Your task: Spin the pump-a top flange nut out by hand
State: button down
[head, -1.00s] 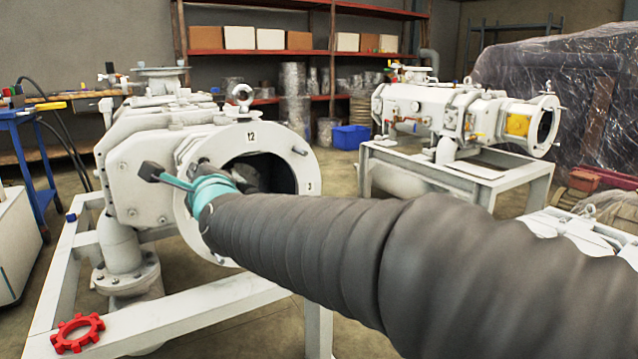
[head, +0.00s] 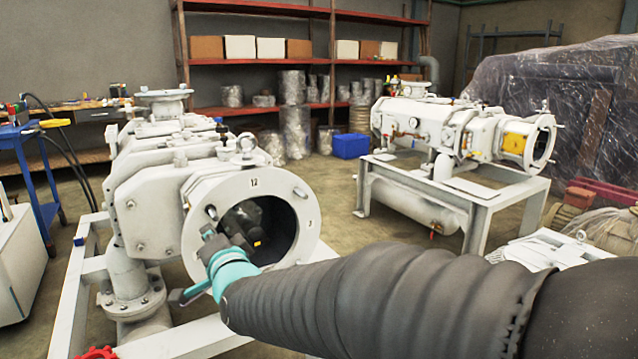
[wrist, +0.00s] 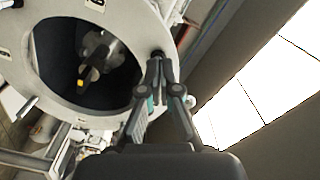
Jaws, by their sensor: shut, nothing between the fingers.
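Pump-a (head: 150,190) is the pale grey pump at the left, with a round open flange (head: 290,250) facing me. The flange bears a "12" mark near its top and a "3" at its right. Short fasteners show on its rim, one at upper left (head: 211,212) and one at upper right (head: 301,192). I cannot tell which is the top flange nut. My gripper (head: 207,236) is shut and empty at the flange's left side, just below the upper-left fastener. In the wrist view its fingertips (wrist: 158,58) are close to the rim; contact is unclear.
The flange's dark bore (head: 280,235) lies right beside my gripper. A white frame (head: 85,300) carries the pump, with a red handwheel (head: 97,353) on it. A second pump (head: 430,125) stands on its own frame at the right. Floor between them is open.

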aim_at(201, 213)
jog(key=shift+n, duration=0.3)
jog(key=p+x, duration=0.2)
jog(key=x, duration=0.2)
jog(key=shift+w+a, duration=0.2)
jog(key=shift+w, duration=0.15)
jog(key=shift+b+x, duration=0.55)
jog(key=shift+x, duration=0.55)
jog(key=shift+r, duration=0.15)
jog(key=shift+w+d, duration=0.15)
jog(key=shift+d, duration=0.05)
jog(key=shift+w+d+b, duration=0.1)
jog(key=shift+d+b, duration=0.1)
jog(key=shift+b, duration=1.9)
jog(key=shift+a+f+b, duration=0.25)
jog(key=shift+f+b, duration=0.05)
jog(key=shift+b, duration=0.1)
